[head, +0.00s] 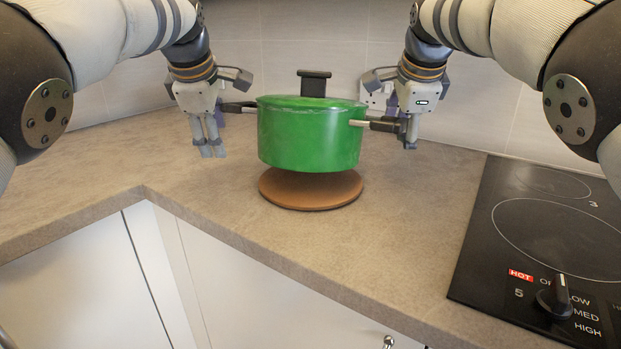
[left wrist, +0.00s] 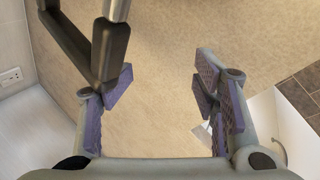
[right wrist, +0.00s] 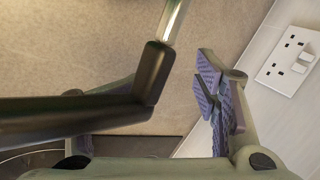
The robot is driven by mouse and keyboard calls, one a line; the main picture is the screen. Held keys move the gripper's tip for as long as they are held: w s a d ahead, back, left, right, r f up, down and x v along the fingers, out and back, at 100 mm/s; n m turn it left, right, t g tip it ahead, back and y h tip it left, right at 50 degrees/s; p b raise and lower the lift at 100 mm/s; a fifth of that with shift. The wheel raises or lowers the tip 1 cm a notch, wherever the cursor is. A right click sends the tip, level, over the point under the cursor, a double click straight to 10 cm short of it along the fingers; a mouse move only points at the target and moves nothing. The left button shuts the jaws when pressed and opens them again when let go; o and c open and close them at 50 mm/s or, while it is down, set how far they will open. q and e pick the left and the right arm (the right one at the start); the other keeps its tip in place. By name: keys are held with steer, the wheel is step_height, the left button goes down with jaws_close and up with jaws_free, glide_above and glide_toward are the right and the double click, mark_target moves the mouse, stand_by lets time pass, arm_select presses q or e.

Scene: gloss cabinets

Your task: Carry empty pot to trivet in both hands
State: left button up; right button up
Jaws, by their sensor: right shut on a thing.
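The green pot (head: 310,135) has its lid on, with a black knob (head: 314,83). It appears raised above the round brown trivet (head: 312,200), with shadow beneath it; exact clearance is unclear. My right gripper (head: 409,134) is shut on the pot's right black handle (head: 383,124); this handle also fills the left of the right wrist view (right wrist: 100,110) and hides one finger. My left gripper (head: 212,146) is beside the left handle (head: 238,106). In the left wrist view its jaws (left wrist: 160,90) are apart, with the handle (left wrist: 108,50) against or over the left finger, not between the pads.
A black hob (head: 545,230) with a knob (head: 554,298) and a red HOT label is at the right. The beige counter (head: 110,165) is clear at left. Its front edge runs above white cabinets (head: 270,270). A wall socket (head: 376,92) is behind.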

arm_select(q)
steer(key=shift+s+d+f, duration=0.1)
steer(key=shift+d+f, duration=0.4)
steer(key=shift+f, duration=0.3)
steer(key=shift+s+d+f, duration=0.1)
steer(key=shift+d+f, duration=0.4)
steer(key=shift+f, duration=0.25)
arm_select(e)
steer(key=shift+a+f, duration=0.45)
steer(key=shift+f, duration=0.3)
steer(key=shift+a+f, duration=0.45)
steer(key=shift+f, duration=0.25)
arm_select(q)
steer(key=o, duration=0.6)
steer(key=shift+a, duration=1.95)
steer(key=shift+c, duration=0.2)
arm_select(e)
steer(key=shift+d, duration=1.95)
arm_select(q)
steer(key=shift+a, duration=0.1)
arm_select(e)
steer(key=o, duration=0.8)
steer(key=shift+s+d+f, duration=0.1)
steer(key=shift+d+f, duration=0.05)
steer(key=shift+c, duration=0.2)
